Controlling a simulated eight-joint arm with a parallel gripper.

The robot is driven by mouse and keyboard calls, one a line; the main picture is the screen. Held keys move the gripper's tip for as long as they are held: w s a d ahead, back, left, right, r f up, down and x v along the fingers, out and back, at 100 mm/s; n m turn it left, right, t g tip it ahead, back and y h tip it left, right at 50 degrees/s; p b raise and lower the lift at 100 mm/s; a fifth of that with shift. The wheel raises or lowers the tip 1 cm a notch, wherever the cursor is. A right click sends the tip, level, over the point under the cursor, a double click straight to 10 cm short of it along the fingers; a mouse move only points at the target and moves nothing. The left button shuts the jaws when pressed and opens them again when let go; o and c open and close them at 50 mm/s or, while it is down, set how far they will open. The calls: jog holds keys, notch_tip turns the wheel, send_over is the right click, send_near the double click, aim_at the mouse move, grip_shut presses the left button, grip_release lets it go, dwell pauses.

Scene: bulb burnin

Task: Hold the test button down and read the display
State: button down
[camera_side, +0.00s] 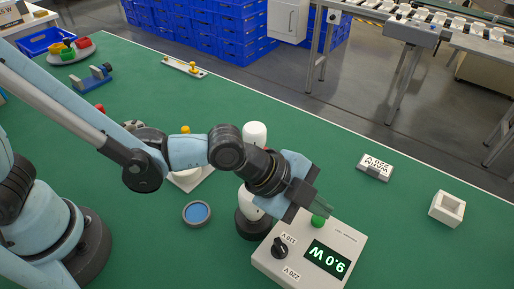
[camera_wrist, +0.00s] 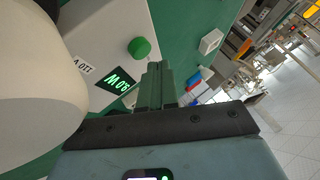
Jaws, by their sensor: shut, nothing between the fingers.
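The pale test box (camera_side: 345,238) stands at the front of the green table. Its lit display (camera_side: 326,262) is upside down to the side view and seems to read 9.0 W; it also shows in the wrist view (camera_wrist: 117,80). The green button (camera_side: 318,221) is on the box and shows as a round cap in the wrist view (camera_wrist: 139,48). My gripper (camera_side: 322,206) is shut and empty, its tips close by the button; I see a small gap in the wrist view. A black knob (camera_side: 280,247) sits between 110 V and 220 V labels.
A white bulb (camera_side: 250,203) stands in a black socket beside the box, close to my gripper, and fills the left of the wrist view (camera_wrist: 35,70). A labelled plate (camera_side: 375,167) and a white square holder (camera_side: 447,208) lie to the right. A blue-topped disc (camera_side: 197,213) lies left.

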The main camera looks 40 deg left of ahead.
aim_at(313, 219)
jog(key=shift+r, duration=2.5)
jog(key=w+a+r+n+t+y, duration=0.25)
jog(key=a+n, duration=0.55)
jog(key=a, duration=0.8)
jog(key=s+a+n+y, duration=0.2)
jog(key=a+n, duration=0.4)
jog(key=a, duration=0.2)
jog(key=s+a+n+y, duration=0.3)
jog(key=a+n, duration=0.2)
jog(key=a, duration=0.4)
jog(key=shift+n+g, duration=0.4)
jog(key=shift+g, duration=0.05)
